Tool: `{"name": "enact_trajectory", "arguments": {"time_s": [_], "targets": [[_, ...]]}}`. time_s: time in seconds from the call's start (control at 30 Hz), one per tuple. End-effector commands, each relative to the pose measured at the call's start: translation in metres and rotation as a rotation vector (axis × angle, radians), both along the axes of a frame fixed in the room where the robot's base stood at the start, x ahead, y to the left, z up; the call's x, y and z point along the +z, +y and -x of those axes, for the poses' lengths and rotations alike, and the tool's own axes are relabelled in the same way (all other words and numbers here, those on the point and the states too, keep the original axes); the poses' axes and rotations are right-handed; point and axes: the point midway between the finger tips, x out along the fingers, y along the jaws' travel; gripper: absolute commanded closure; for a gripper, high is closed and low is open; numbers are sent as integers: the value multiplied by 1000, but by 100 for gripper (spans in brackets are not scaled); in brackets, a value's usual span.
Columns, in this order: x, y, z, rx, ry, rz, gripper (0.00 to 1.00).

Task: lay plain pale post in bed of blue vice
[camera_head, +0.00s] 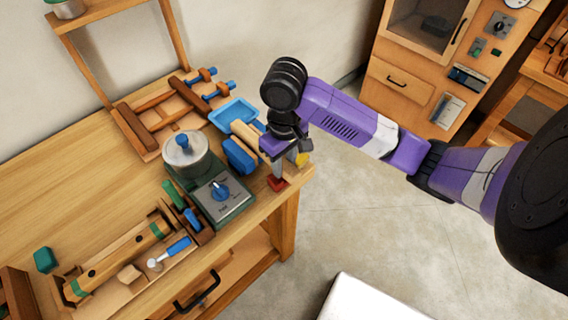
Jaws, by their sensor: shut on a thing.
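A plain pale post (245,134) lies slantwise at the right end of the workbench, its near end running up to my gripper (277,166). Blue parts, which look like the blue vice (239,155), show on the near side of the post. A blue tray-like part (234,111) shows on its far side. My gripper points down at the bench's right corner and is shut, seemingly on the post. The wrist hides the contact, and I cannot tell whether the post rests in the vice's bed or just above it.
A green scale-like device (213,195) with a metal pot (186,153) stands close left of the vice. A wooden clamp frame (158,117) with blue knobs lies behind. A small red block (277,184) sits at the bench edge. Bare bench top (75,165) shows at left.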

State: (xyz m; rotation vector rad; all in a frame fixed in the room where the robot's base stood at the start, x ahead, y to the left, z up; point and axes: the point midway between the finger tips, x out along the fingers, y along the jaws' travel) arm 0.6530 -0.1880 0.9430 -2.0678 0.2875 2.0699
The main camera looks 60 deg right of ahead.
Motion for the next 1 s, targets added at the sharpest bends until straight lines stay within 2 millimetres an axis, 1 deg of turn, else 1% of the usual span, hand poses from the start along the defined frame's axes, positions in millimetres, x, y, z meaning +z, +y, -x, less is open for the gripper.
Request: {"name": "enact_trajectory", "arguments": {"time_s": [0.23,0.63,0.77,0.8,0.87,0.9,1.0], "targets": [[-1,0,0,1,-2,1,100],[-12,0,0,1,-2,1,100],[-12,0,0,1,-2,1,100],[-12,0,0,1,-1,0,62],[-12,0,0,1,-1,0,50],[-12,0,0,1,-1,0,46],[-12,0,0,1,-1,0,46]]}}
